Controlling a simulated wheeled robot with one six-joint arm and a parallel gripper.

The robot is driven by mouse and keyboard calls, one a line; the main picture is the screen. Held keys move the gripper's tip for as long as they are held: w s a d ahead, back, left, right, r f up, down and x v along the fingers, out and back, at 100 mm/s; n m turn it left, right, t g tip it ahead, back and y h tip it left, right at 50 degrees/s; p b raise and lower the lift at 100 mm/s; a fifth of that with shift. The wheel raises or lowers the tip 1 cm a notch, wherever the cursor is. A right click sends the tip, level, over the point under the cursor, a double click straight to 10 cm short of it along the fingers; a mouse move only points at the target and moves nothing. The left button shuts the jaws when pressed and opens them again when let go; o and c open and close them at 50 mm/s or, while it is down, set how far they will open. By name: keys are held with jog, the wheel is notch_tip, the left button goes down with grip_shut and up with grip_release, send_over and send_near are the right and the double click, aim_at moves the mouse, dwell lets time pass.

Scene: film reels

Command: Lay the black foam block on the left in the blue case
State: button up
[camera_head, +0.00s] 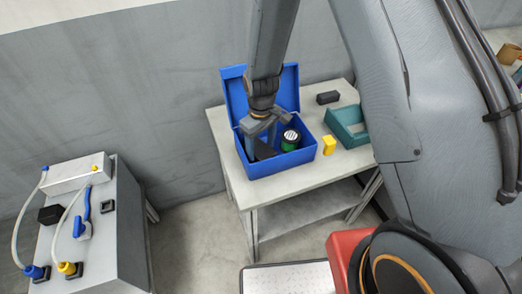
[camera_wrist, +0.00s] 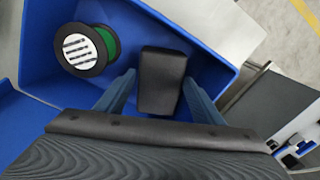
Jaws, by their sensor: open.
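The blue case (camera_head: 283,162) stands on the table with its lid raised at the back. My gripper (camera_head: 260,145) reaches down into it on the left side. In the wrist view, a black foam block (camera_wrist: 162,78) lies inside the case between the two blue-grey fingers of my gripper (camera_wrist: 160,84). The fingers are open, one on each side of the block; I cannot tell whether either touches it. The block (camera_head: 264,151) is partly hidden by my gripper in the head view. A green reel with a striped black-and-white face (camera_head: 290,139) lies beside it in the case.
On the table (camera_head: 296,182) right of the case are a yellow block (camera_head: 329,145), a teal tray (camera_head: 347,126) and another black block (camera_head: 328,97). The case walls are close around my gripper.

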aim_at(261, 149)
notch_tip(261, 149, up, 10)
jog(key=b, duration=0.2)
jog(key=s+d+r+m, duration=0.3)
jog(key=s+d, duration=0.4)
jog(key=s+d+r+m+t, duration=0.1)
jog(key=s+d+r+m, duration=0.3)
jog(key=s+d, duration=0.3)
jog(key=shift+s+d+r+m, duration=0.25)
jog(key=shift+r+m, duration=0.05)
dwell(2.7)
